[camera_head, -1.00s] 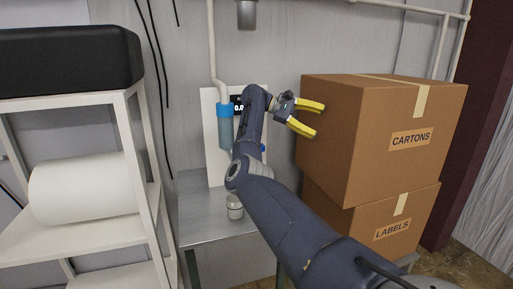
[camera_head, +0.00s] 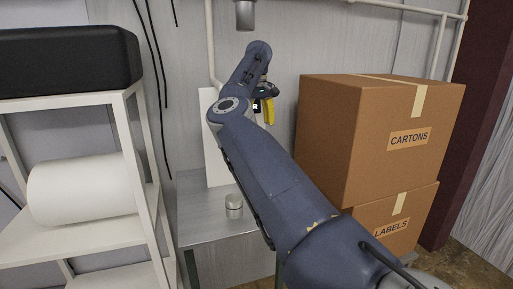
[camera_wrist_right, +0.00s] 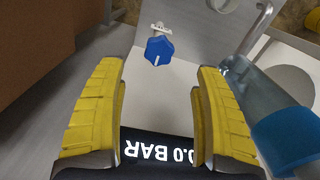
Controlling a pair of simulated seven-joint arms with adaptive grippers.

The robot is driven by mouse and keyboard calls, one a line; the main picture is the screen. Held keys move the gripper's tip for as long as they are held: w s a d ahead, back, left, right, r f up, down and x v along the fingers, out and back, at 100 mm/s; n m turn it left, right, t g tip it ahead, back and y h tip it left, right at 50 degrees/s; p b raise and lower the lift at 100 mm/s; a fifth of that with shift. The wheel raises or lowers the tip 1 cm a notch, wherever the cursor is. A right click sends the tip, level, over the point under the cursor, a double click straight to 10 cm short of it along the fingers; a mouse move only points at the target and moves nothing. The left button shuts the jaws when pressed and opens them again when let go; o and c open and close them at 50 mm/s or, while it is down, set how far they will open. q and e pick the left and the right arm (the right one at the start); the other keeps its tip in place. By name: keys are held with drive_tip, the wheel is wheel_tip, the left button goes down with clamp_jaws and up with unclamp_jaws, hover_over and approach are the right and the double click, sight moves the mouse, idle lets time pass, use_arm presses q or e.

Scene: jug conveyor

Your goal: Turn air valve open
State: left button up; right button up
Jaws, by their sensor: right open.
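The air valve is a blue star-shaped knob (camera_wrist_right: 158,50) with a white mark on it, on the pale panel (camera_wrist_right: 190,25) in the right wrist view. My right gripper (camera_wrist_right: 160,72) is open and empty, its yellow fingers on either side of the view. The knob shows between and beyond the fingertips, apart from them. In the head view my right gripper (camera_head: 267,107) is in front of the panel, partly hidden by my arm, and the knob is hidden there. My left gripper is not in view.
A dark display (camera_wrist_right: 160,150) reads 0.0 BAR, upside down. A clear bowl with a blue collar (camera_wrist_right: 285,138) is close to the right finger. A carton stack (camera_head: 375,140) stands right of my arm, a white shelf (camera_head: 135,140) left. A small metal cylinder (camera_head: 234,206) stands on the table.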

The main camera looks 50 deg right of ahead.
wheel_tip(320, 180, down, 10)
drive_tip(key=shift+r, duration=0.2)
drive_tip(key=shift+c, duration=0.4)
drive_tip(key=c, duration=1.2)
drive_tip(key=shift+o, duration=0.2)
